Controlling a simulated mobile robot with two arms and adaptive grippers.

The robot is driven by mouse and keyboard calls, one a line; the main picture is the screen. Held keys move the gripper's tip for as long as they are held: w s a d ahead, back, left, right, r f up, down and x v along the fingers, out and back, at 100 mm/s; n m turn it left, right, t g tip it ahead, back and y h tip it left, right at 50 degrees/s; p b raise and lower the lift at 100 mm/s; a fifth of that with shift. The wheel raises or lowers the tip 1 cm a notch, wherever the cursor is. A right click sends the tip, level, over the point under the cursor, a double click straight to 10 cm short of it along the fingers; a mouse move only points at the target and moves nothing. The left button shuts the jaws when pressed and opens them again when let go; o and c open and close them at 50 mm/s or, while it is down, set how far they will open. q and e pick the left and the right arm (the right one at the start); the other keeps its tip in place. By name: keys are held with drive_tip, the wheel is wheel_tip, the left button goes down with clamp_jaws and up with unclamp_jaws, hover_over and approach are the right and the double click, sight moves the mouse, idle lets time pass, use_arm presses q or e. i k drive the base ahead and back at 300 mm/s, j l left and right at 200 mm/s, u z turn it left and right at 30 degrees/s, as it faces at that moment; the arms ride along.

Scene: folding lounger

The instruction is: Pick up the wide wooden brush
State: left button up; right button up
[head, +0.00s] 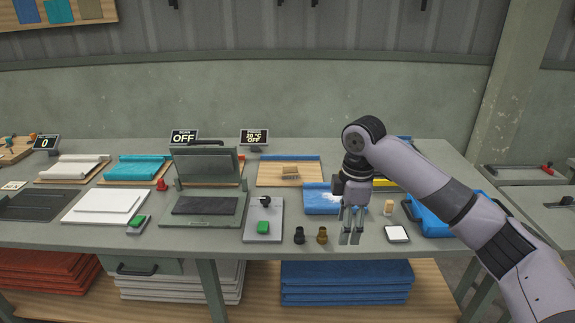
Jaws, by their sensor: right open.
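My right gripper (351,236) points down over the front right of the table. Its two fingers are apart with nothing between them. A small upright tan piece with a pale part (388,208) stands just right of the gripper; it may be the wide wooden brush, but it is too small to be sure. A wider brown wooden block (290,172) lies on a light wooden board (270,180) further back and left, and could also be the brush. The gripper touches neither. My left gripper is out of view.
A dark and a brown small pot (322,235) stand left of the gripper; a white pad (397,234) lies right. Blue cloth (322,199) lies behind it, partly hidden by my arm. A blue tray (430,222) is at the right. A hinged press (205,207) stands mid-left.

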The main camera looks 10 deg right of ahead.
sight(289, 171)
drive_tip(key=i, duration=1.75)
